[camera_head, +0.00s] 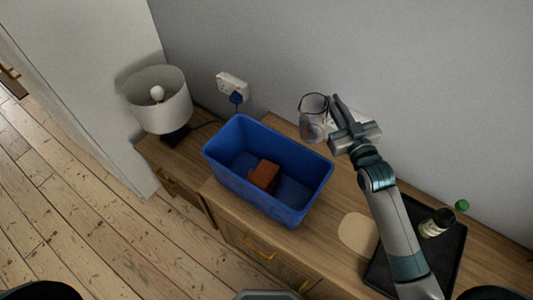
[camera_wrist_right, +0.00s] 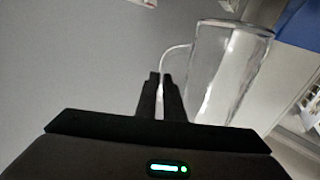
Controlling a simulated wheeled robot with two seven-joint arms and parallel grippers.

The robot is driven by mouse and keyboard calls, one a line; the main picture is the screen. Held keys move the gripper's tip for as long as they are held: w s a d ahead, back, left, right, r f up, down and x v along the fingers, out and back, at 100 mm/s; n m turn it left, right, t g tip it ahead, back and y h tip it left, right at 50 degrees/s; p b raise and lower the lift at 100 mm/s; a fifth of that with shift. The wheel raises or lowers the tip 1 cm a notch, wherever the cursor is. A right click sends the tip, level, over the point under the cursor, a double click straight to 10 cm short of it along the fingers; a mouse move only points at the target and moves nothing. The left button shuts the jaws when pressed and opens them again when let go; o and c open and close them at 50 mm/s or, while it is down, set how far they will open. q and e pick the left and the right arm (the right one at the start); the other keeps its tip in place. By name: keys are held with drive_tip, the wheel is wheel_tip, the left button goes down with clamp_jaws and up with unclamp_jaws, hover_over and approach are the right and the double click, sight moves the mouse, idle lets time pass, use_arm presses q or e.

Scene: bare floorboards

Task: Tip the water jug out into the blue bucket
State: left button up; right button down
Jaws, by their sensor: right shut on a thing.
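The water jug (camera_head: 313,120) is clear glass and stands out behind the right end of the blue bucket in the head view. My right gripper (camera_head: 340,108) is at the jug's right side. In the right wrist view the jug (camera_wrist_right: 230,75) is seen with its handle, and the gripper's fingers (camera_wrist_right: 162,95) are closed together on that handle. Whether water is in the jug I cannot tell. The blue bucket (camera_head: 222,174) is an open rectangular bin on the wooden cabinet, with a reddish-brown block (camera_head: 264,175) inside. My left gripper is not in view.
A white lamp (camera_head: 160,100) stands left of the bucket.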

drive_tip(key=shift+w+d+f+m, duration=0.15)
drive_tip(key=shift+d+f+m, duration=0.15)
drive_tip(key=shift+f+m, duration=0.35)
idle(1.0)
